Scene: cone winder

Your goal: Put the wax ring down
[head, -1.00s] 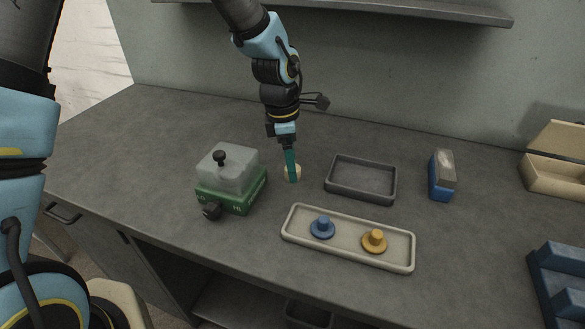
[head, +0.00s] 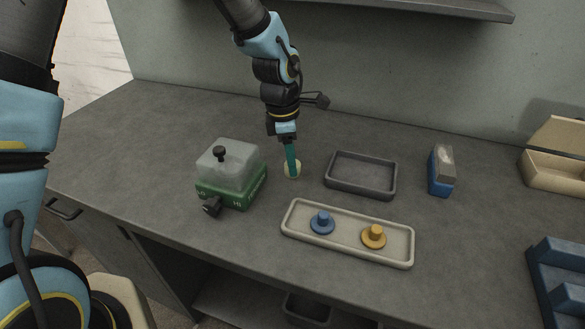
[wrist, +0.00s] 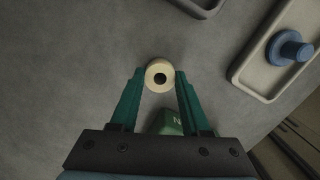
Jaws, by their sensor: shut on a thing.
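The wax ring (wrist: 159,72) is a pale cream ring with a dark hole, held between the green fingertips of my gripper (wrist: 160,80) in the wrist view. In the head view the ring (head: 297,169) shows partly behind the fingers of my gripper (head: 292,173), low at the grey worktop. I cannot tell whether it touches the surface. My gripper is shut on it, between the green machine and the dark tray.
The green machine with a clear cover (head: 230,190) stands to the left. A dark empty tray (head: 328,188) is to the right. A pale tray (head: 345,252) in front holds a blue knobbed piece (head: 322,223) and a yellow one (head: 374,237). A blue block (head: 440,184) stands farther right.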

